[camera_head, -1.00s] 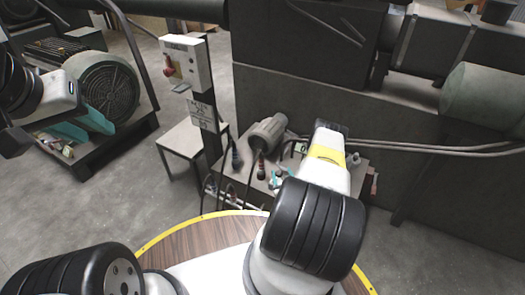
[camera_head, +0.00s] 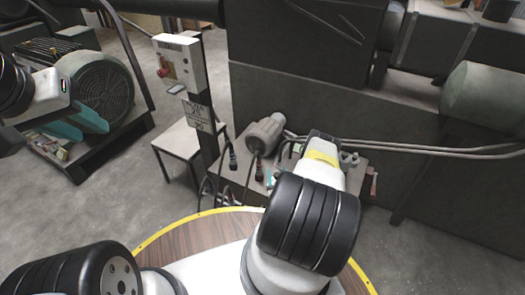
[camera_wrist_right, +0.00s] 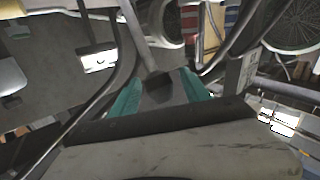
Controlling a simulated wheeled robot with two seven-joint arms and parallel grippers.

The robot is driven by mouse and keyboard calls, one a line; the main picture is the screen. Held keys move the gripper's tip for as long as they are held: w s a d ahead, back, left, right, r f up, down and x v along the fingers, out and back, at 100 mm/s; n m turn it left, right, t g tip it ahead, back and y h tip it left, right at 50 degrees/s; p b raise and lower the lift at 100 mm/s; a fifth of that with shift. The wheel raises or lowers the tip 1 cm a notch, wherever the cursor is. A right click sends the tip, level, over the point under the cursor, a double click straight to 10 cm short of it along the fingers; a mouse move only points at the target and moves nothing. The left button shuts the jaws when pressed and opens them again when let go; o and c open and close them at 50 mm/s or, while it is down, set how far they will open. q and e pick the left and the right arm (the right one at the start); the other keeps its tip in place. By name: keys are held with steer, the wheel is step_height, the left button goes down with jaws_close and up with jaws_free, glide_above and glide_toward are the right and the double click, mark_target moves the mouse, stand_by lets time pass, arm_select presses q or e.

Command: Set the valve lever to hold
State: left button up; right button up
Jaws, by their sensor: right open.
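My right gripper shows in the right wrist view (camera_wrist_right: 160,88) with two teal fingers wide apart. A dark block on the end of a grey bar (camera_wrist_right: 155,84) appears between or beyond the fingers; I cannot tell whether this is the valve lever, and no contact shows. In the head view my right arm (camera_head: 322,158) reaches over the low bench and hides most of its gripper. A small red handle (camera_head: 374,184) shows at the bench's right end; I cannot tell whether it is the lever. My left gripper (camera_head: 77,126) is at the far left, away from the bench, with teal fingers visible.
A grey motor (camera_head: 266,133) and black cable plugs stand on the bench. A control box with a red knob (camera_head: 163,72) is on a dark post left of it. Pipes (camera_head: 430,151) run right along a dark machine wall (camera_head: 300,95). Grey floor (camera_head: 120,205) lies open at left.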

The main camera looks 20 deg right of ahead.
steer(key=shift+x, duration=1.15)
steer(key=shift+c, duration=0.2)
jaws_close()
stand_by(0.4)
